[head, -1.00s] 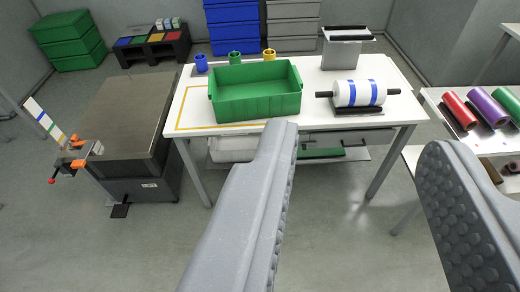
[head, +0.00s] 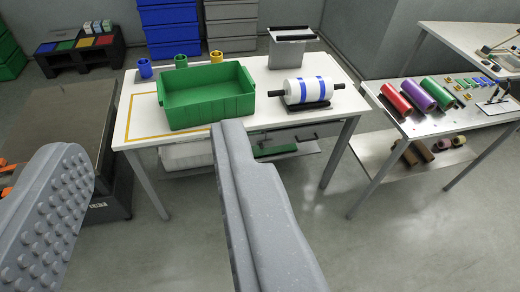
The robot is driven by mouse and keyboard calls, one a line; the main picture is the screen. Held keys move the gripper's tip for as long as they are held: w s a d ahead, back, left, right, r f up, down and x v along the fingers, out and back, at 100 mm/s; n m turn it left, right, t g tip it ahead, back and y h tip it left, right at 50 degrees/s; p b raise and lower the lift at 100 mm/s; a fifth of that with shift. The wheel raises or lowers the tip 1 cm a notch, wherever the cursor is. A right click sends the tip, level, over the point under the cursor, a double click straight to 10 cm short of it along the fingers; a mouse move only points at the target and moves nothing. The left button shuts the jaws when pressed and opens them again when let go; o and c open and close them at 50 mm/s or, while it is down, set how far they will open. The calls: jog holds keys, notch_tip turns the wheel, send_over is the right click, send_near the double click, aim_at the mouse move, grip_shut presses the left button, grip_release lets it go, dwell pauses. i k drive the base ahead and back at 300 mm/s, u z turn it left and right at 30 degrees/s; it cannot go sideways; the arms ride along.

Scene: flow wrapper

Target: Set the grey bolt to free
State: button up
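I cannot make out a grey bolt in the head view. My gripper (head: 152,140) is open and empty, its two grey fingers wide apart in the foreground. The left finger shows its studded inner pad; the right finger stretches up the middle of the picture. The right fingertip overlaps the lower edge of the green bin (head: 205,110) in the picture, but I cannot tell how far off the bin is. The right finger hides part of the floor and table front.
A white table (head: 135,95) bears the green bin, a white roll with blue bands (head: 305,90), a grey container (head: 290,50) and three small coloured cups. A second table (head: 415,125) at right holds coloured rolls. Open floor (head: 420,240) lies at lower right.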

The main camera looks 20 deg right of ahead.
aim_at(261, 144)
jog(key=u, duration=0.05)
jog(key=i, duration=1)
jog(key=z, duration=0.1)
